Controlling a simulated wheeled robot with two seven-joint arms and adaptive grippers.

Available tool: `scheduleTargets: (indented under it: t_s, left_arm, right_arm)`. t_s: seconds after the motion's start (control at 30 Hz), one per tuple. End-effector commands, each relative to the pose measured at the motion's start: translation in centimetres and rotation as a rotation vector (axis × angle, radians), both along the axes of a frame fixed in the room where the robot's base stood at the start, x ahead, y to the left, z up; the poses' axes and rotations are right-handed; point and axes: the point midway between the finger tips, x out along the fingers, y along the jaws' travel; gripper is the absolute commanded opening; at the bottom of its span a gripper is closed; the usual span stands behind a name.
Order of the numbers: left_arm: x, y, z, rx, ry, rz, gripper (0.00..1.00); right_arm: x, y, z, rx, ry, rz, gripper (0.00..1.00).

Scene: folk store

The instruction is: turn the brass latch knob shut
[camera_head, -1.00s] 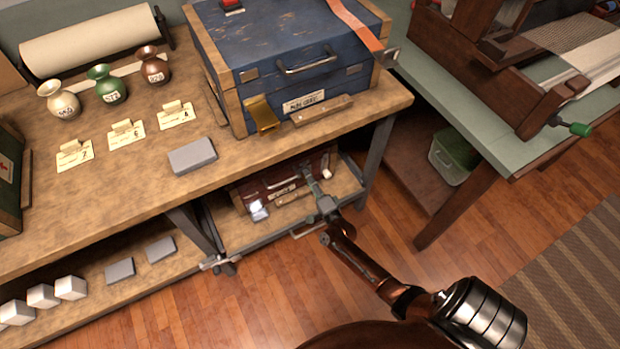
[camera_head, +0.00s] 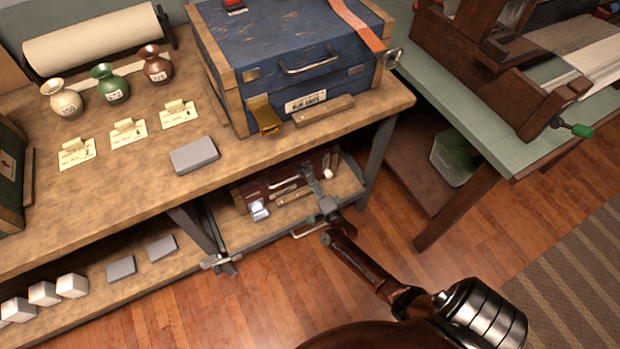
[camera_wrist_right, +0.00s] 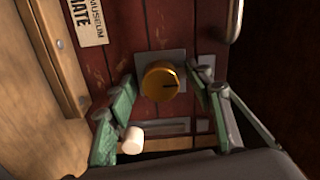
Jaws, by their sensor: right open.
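The brass latch knob (camera_wrist_right: 160,82) is round, with a dark line pointing right. It sits on a grey plate on a dark red case (camera_wrist_right: 125,50). My right gripper (camera_wrist_right: 161,77) is open, with one green-padded finger on each side of the knob. A small gap shows between knob and fingers; I cannot tell if either touches. In the head view the red case (camera_head: 245,193) lies on the low shelf under the bench, with my right gripper (camera_head: 307,172) over its right part. The knob cannot be made out there. My left gripper is out of view.
A small white cylinder (camera_wrist_right: 131,140) is beside the left finger. The low shelf (camera_head: 240,236) has a metal front edge, and the workbench (camera_head: 130,190) overhangs it. A blue case (camera_head: 290,45) stands on the bench. A table leg (camera_head: 450,205) stands right of my arm.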

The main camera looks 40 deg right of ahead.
Motion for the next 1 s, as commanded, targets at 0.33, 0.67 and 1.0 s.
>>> scheduleTargets:
  t_s: [0.33, 0.67, 1.0]
  left_arm:
    - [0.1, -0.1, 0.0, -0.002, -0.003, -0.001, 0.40]
    - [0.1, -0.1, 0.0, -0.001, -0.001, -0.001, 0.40]
    - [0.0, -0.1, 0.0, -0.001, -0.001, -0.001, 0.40]
  right_arm:
    - [-3.0, 0.7, -0.2, 0.003, 0.002, -0.001, 0.47]
    - [-9.4, 2.2, -0.3, 0.000, 0.002, 0.000, 0.47]
    - [-11.7, 2.8, -0.2, 0.000, 0.000, 0.000, 0.47]
